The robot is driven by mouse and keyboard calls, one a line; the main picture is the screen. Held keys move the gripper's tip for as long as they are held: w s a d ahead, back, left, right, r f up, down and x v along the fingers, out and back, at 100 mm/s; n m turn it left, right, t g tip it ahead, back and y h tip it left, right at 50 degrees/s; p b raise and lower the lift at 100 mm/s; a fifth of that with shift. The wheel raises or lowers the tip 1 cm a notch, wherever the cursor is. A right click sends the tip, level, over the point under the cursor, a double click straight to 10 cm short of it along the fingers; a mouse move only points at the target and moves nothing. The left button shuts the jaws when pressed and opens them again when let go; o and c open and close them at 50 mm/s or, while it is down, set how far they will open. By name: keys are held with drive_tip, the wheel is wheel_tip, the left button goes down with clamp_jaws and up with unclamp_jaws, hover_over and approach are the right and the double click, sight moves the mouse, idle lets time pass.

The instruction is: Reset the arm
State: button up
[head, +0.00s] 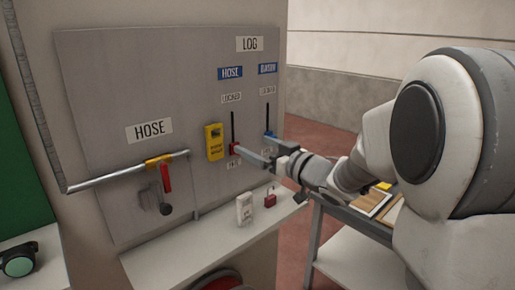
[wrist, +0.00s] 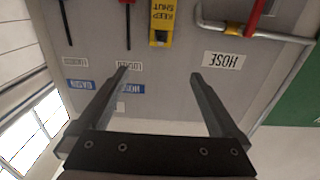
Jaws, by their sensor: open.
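My gripper (head: 254,146) is in front of the grey panel (head: 100,80) in the head view, near the red and blue slider handles. In the wrist view its two fingers (wrist: 160,76) stand wide apart with nothing between them. That view shows the panel upside down, with the HOSE label (wrist: 223,60) and a yellow KEEP SHUT tag (wrist: 162,20) beyond the fingertips. My arm reaches in from the right. Whether a finger touches the panel or a slider cannot be told.
A pipe with a yellow valve and red lever (head: 166,176) runs at the panel's left. A white box (head: 244,208) and a red padlock (head: 270,197) sit on the pale ledge (head: 180,248) below. A side table (head: 345,212) with boards stands at the right, under my arm.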

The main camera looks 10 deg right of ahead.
drive_tip(key=s+d+m+g+h, duration=0.2)
drive_tip(key=s+d+m+h, duration=0.4)
drive_tip(key=s+d+h, duration=0.45)
drive_tip(key=s+a+f+g, duration=0.2)
drive_tip(key=s+f+g, duration=0.1)
drive_tip(key=s, duration=0.7)
drive_tip(key=s+a+f+g, duration=0.3)
drive_tip(key=s+f+g, duration=0.1)
drive_tip(key=s, duration=0.7)
drive_tip(key=shift+a+f+m, duration=0.2)
drive_tip(key=shift+f+m, duration=0.2)
drive_tip(key=shift+f, duration=0.15)
